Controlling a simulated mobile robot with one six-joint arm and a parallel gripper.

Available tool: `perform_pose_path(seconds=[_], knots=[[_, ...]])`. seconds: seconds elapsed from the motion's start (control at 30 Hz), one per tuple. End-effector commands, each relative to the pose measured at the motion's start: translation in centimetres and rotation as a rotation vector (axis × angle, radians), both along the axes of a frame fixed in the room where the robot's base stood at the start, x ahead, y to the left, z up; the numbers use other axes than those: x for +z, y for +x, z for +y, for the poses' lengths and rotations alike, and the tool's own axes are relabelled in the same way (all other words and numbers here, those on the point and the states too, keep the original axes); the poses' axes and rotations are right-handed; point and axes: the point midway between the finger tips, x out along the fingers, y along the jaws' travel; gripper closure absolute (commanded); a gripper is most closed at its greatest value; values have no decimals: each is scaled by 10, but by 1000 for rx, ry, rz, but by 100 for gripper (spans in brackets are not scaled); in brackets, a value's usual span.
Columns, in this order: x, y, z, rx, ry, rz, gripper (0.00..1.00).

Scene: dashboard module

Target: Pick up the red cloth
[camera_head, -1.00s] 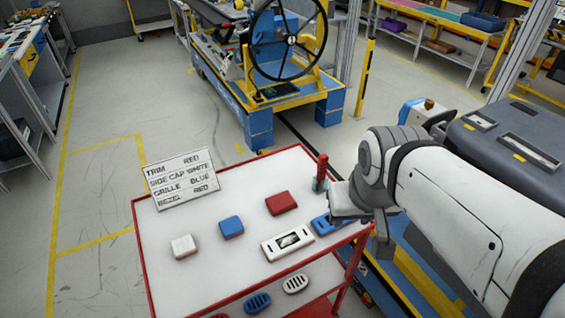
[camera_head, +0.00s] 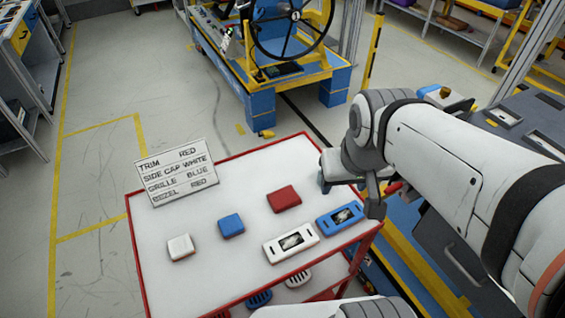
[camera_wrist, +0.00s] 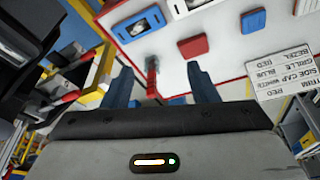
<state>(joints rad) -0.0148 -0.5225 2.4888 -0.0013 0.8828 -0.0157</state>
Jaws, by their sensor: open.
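The red cloth (camera_head: 284,198) looks like a flat, folded red pad lying on the white top of the red-edged cart (camera_head: 190,285), right of a blue pad. In the wrist view the red cloth (camera_wrist: 193,47) lies beyond the fingers, apart from them. My gripper (camera_wrist: 163,80) is open, with nothing held in it.
A blue pad (camera_head: 231,225), a white pad (camera_head: 181,247), a white panel (camera_head: 291,242) and a blue panel (camera_head: 340,218) lie on the cart. A lettered sign (camera_head: 177,171) stands at its back left.

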Motion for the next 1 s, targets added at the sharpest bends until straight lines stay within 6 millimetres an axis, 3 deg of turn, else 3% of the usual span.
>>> perform_pose_path(seconds=[0.17,0.3,0.5,0.7,1.0], knots=[[-25,42,20,93,-6,50,32],[-57,81,38,177,-11,90,20],[-112,124,65,285,-22,138,4],[-153,145,82,350,-29,165,0],[-180,152,88,369,-32,174,0]])
